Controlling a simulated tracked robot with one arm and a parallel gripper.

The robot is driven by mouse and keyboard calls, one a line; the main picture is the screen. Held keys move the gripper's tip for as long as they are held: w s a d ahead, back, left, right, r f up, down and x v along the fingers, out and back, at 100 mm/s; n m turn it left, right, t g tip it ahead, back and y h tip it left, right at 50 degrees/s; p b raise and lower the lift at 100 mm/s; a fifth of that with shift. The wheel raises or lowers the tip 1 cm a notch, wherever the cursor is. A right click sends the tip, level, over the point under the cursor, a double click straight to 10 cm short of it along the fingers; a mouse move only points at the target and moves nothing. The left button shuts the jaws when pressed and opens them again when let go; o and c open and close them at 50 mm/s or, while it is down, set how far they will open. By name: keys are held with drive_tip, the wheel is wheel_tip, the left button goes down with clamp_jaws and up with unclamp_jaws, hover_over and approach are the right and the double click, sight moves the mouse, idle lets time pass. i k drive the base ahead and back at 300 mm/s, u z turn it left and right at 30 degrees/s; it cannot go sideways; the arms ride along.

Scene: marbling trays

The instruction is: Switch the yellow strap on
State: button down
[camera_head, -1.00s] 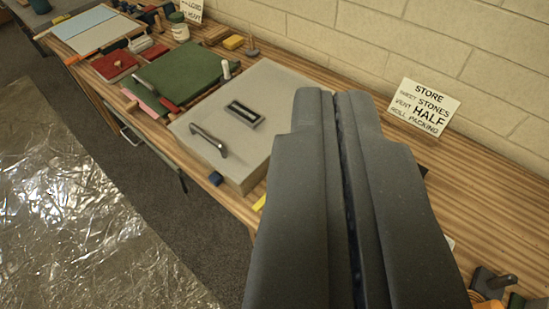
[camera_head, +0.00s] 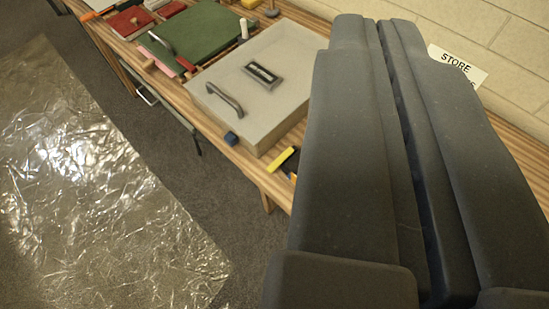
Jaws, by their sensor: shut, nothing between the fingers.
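My gripper (camera_head: 375,45) fills the right of the view, its two dark grey fingers closed together with nothing between them. A small yellow piece (camera_head: 280,158) shows on the bench just left of my gripper, near the front edge, beside a dark item. It may be the yellow strap; most of what lies around it is hidden behind my gripper, so I cannot tell what it is fixed to or its state. My gripper is above and to the right of it, apart from it in the picture.
A grey box (camera_head: 290,95) with a handle and dark label plate stands on the wooden bench (camera_head: 245,165). A green tray (camera_head: 200,35) lies beyond. A sign (camera_head: 455,62) stands by the wall. Crinkled foil (camera_head: 100,190) covers the floor at left.

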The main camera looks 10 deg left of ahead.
sight(286, 154)
drive_tip(key=k, duration=1.25)
drive_tip(key=u, duration=0.4)
drive_tip(key=i, duration=1.6)
drive_tip(key=z, duration=0.35)
